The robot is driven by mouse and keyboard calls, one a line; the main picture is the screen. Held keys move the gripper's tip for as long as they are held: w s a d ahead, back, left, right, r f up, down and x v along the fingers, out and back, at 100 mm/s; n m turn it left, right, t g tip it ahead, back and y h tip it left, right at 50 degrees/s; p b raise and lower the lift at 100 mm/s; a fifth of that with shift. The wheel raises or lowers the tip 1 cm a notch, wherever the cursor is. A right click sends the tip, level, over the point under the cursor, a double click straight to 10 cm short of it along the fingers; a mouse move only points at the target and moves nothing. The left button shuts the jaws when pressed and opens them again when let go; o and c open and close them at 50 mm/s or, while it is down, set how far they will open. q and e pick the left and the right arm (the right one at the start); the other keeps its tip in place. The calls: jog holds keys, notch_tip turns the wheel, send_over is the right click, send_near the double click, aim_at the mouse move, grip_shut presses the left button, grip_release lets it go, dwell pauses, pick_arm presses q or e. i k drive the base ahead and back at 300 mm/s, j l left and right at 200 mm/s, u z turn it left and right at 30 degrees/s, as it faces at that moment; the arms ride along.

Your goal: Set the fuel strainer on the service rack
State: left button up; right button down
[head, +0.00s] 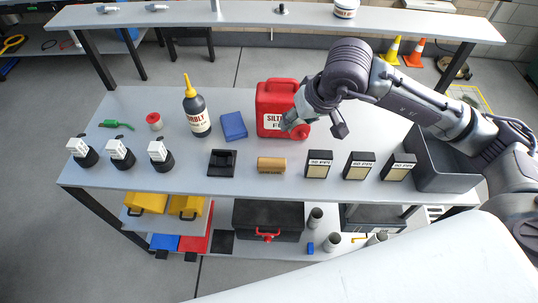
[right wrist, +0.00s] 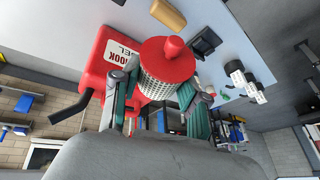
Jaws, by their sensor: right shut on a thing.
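The fuel strainer (right wrist: 168,78) is a pale mesh cylinder with a red cap and red knob. In the right wrist view it sits between the green-padded fingers of my right gripper (right wrist: 165,95), which is shut on it. In the head view my right gripper (head: 315,122) is in front of the red fuel can (head: 272,97), and only the strainer's red end (head: 301,132) shows. The grey worktop (head: 130,178) with shelves below is under it. A black square holder (head: 221,163) stands on the worktop, left of the gripper. I cannot tell which piece is the service rack. My left gripper is not in view.
A dark bottle (head: 196,112), a blue box (head: 233,126) and several black-and-white units (head: 120,152) are left. A grey bin (head: 445,172) is right.

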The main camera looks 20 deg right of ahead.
aim_at(359, 145)
jog(key=l+u, duration=0.15)
jog(key=l, duration=0.25)
jog(key=k+l+u, duration=0.1)
jog(key=l, duration=0.35)
jog(key=l+u, duration=0.15)
jog(key=l, duration=0.25)
jog(key=k+l+u, duration=0.1)
jog(key=l, duration=0.3)
jog(key=k+l+u, duration=0.15)
jog(key=l, duration=0.25)
jog(key=k+l+u, duration=0.1)
jog(key=l, duration=0.3)
jog(key=k+l+u, duration=0.15)
jog(key=l, duration=0.2)
